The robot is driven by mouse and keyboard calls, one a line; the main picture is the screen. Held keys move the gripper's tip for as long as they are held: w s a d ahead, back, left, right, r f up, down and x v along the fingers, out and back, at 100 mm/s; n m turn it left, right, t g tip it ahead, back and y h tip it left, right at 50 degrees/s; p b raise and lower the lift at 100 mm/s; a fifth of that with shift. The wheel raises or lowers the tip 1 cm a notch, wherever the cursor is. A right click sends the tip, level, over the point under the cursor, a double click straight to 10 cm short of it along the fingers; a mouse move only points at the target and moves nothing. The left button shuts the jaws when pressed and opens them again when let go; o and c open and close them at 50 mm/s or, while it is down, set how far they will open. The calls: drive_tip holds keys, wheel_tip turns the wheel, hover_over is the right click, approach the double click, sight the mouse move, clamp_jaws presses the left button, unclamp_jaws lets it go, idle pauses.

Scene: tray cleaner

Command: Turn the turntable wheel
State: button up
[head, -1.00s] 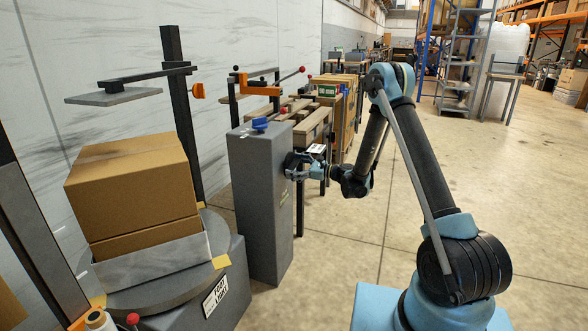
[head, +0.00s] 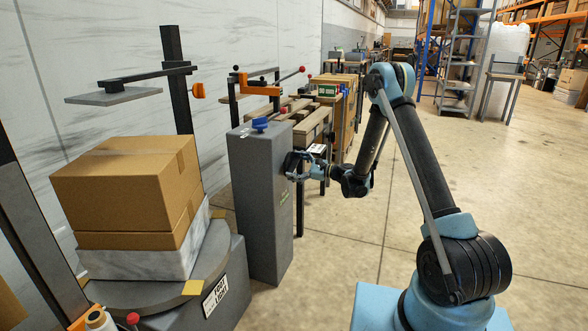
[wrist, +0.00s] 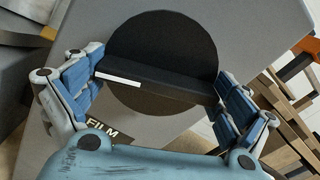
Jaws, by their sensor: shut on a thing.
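The wheel (wrist: 162,40) is a dark round disc with a raised bar across it and a white mark on the bar, set in the face of a grey pillar (head: 258,195). My gripper (wrist: 160,80) has its two blue-padded fingers at opposite ends of the bar, shut on the wheel. In the head view my gripper (head: 291,166) is at the pillar's right face and hides the wheel. The grey turntable (head: 205,263) stands at the left. On it are a cardboard box (head: 118,200) and a pale marbled tray or band (head: 128,265) at the bottom of the stack, set at an angle.
A blue knob (head: 260,124) tops the pillar. A post with a horizontal arm and plate (head: 113,96) rises behind the box. Wooden slats (head: 314,124) and a crate stand behind the pillar. The floor (head: 345,265) right of the pillar is clear.

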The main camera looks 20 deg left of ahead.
drive_tip(key=o, duration=0.7)
drive_tip(key=shift+d, duration=0.1)
drive_tip(key=d, duration=1.2)
drive_tip(key=shift+s, duration=0.45)
